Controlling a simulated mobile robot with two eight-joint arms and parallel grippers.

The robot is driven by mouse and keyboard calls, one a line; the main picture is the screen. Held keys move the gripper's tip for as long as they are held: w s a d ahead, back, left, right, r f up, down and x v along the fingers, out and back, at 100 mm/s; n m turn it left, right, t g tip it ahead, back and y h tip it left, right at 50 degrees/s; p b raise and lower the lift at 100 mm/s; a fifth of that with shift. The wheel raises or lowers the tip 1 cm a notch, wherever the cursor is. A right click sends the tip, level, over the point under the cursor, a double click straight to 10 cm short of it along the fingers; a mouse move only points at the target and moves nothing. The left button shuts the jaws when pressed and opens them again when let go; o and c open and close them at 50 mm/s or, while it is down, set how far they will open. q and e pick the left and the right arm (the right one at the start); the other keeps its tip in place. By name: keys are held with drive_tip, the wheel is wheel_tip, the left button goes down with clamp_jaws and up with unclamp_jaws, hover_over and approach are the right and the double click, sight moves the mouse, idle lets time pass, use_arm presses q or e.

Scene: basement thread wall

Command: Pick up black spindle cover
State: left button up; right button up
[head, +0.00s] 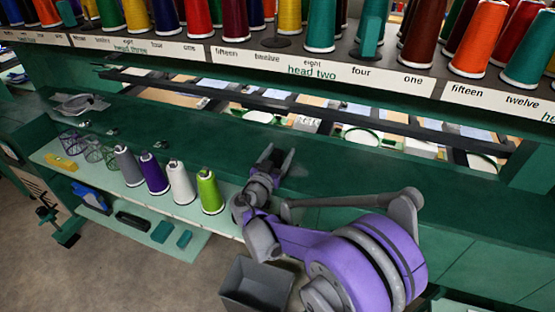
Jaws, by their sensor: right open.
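My right gripper (276,157) is open over the green bench top (225,135), with its fingers pointing to the back. I see nothing held between its fingers. A dark patch lies on the bench just right of the fingers; I cannot tell whether it is a shadow or a small black part. I cannot make out the black spindle cover for certain. A black oblong item (133,221) lies on the low shelf at the left, far from the gripper. My left gripper is out of view.
Grey, purple, white and green thread cones (208,191) stand on a pale ledge left of my arm. Small metal parts (112,131) and a grey cloth-like item (80,103) lie on the bench. A grey bin (254,285) stands below. A rack of thread cones runs along the back.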

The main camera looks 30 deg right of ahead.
drive_tip(key=shift+x, duration=0.9)
drive_tip(key=shift+a, duration=0.1)
drive_tip(key=shift+c, duration=0.3)
drive_tip(key=shift+c, duration=1.1)
clamp_jaws()
wheel_tip(320, 180, up, 10)
drive_tip(key=p, duration=0.1)
